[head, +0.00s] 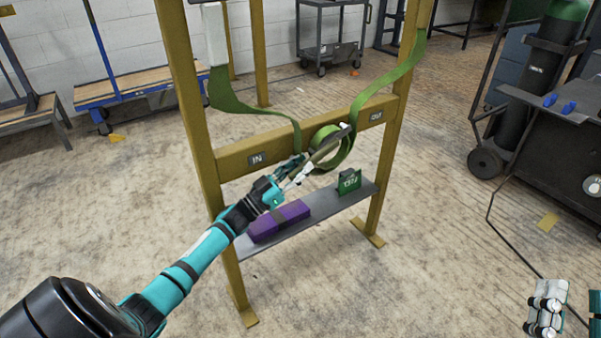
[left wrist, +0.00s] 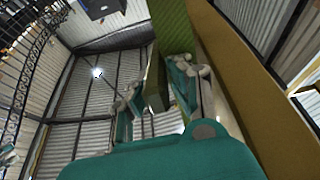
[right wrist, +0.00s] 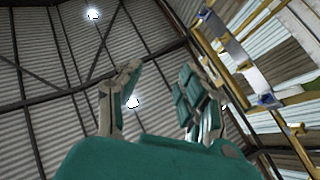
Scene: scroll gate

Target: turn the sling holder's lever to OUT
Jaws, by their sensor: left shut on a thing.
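In the left wrist view, a dark green piece (left wrist: 157,82) lies between the fingers. My right gripper (right wrist: 158,85) is open and empty in the right wrist view.
A grey shelf (head: 328,208) below the crossbar carries a purple block (head: 279,222) and a green tag block (head: 349,184). The frame's posts stand on both sides. A dark cart (head: 555,150) with a cylinder stands at the right.

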